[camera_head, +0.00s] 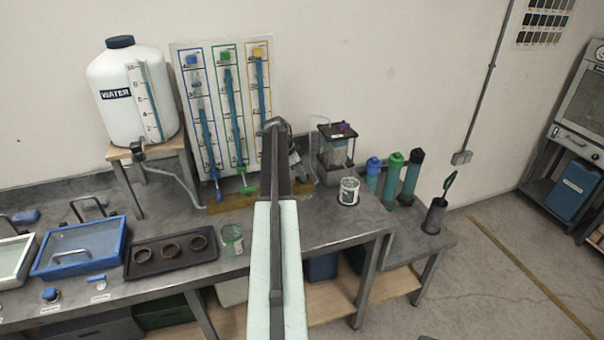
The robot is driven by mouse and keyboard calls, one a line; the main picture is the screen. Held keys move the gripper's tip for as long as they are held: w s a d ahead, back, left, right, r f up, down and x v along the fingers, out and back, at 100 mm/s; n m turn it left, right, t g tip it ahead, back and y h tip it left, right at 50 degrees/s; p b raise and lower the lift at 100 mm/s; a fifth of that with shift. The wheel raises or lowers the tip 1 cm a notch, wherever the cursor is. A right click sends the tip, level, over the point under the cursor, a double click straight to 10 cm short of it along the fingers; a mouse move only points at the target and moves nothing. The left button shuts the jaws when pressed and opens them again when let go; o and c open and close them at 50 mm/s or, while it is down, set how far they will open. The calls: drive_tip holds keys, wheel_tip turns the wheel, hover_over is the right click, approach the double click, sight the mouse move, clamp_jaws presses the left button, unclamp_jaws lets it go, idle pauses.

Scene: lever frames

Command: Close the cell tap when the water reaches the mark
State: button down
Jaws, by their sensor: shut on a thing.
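The cell (338,152) is a clear box with a dark frame and a purple part on its lid, standing at the back of the bench. Its water level and mark are too small to read. My gripper (298,164) is just left of the cell, partly hidden by my arm. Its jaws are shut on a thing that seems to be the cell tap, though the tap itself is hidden. A white water tank (124,103) with a level tube stands at the left.
A board (222,62) holds upright tubes with blue, green and yellow marks. Blue and green taps show below it. Coloured bottles (391,180) and a dark pot (434,217) stand to the right. A black tray (170,252) and blue-rimmed box (81,247) lie left. The right floor is clear.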

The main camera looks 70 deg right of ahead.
drive_tip(key=c, duration=1.5)
unclamp_jaws()
drive_tip(key=shift+w+a, duration=0.15)
drive_tip(key=shift+w, duration=0.1)
drive_tip(key=shift+o, duration=0.2)
drive_tip(key=shift+s, duration=0.1)
drive_tip(key=p+v, duration=0.7)
drive_tip(key=shift+r, duration=0.35)
